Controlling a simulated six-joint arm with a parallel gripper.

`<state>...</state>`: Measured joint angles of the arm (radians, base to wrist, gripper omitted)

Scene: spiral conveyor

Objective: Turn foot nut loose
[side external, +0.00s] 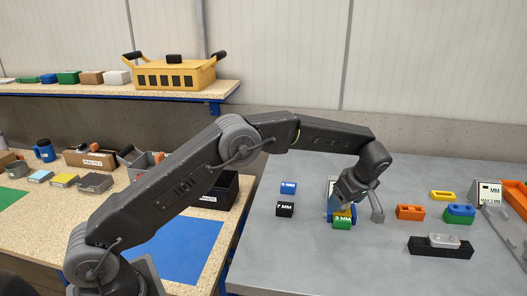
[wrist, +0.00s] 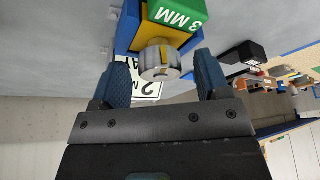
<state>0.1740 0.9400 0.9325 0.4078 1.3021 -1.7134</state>
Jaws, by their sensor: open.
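In the wrist view a round silver nut (wrist: 160,61) with a yellowish mark on its face sits at the end of a blue and yellow fixture (wrist: 127,27). A green block marked 3 MM (wrist: 180,13) is on the fixture; it also shows in the side view (side external: 342,224). My gripper (wrist: 161,66) is open, with one blue finger on each side of the nut. Small gaps seem to show between fingers and nut, so contact is unclear. In the side view my wrist covers much of the fixture, and I cannot make out the nut.
Left of the fixture are a blue block (side external: 288,188) and a black 7 MM block (side external: 285,209). To the right are an orange block (side external: 410,212), a yellow block (side external: 442,195), a blue-green piece (side external: 460,214) and a black base (side external: 440,250). The grey table front is clear.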

